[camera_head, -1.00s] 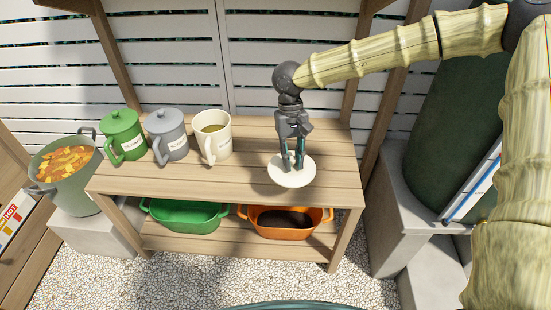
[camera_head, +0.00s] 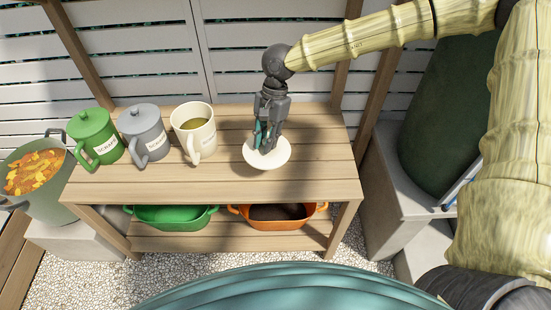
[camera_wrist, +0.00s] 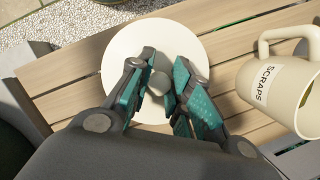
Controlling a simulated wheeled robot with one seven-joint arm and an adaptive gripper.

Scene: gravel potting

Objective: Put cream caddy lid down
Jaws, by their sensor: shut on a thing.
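The cream caddy lid (camera_head: 250,159) is a round cream disc over the right part of the wooden bench top. My gripper (camera_head: 266,147) points down and is shut on the lid's knob. In the wrist view the lid (camera_wrist: 122,50) lies beneath my fingers, with the grey knob between the fingertips (camera_wrist: 160,85). Whether the lid touches the bench or hangs just above it, I cannot tell. The open cream caddy (camera_head: 197,122) stands to the left of the lid, with greenish contents. It also shows at the right of the wrist view (camera_wrist: 285,93), labelled SCRAPS.
A grey lidded caddy (camera_head: 140,128) and a green lidded caddy (camera_head: 93,135) stand farther left. The bench top (camera_head: 310,183) is bare in front and at right. A green tub (camera_head: 172,217) and an orange tub (camera_head: 283,218) sit on the lower shelf.

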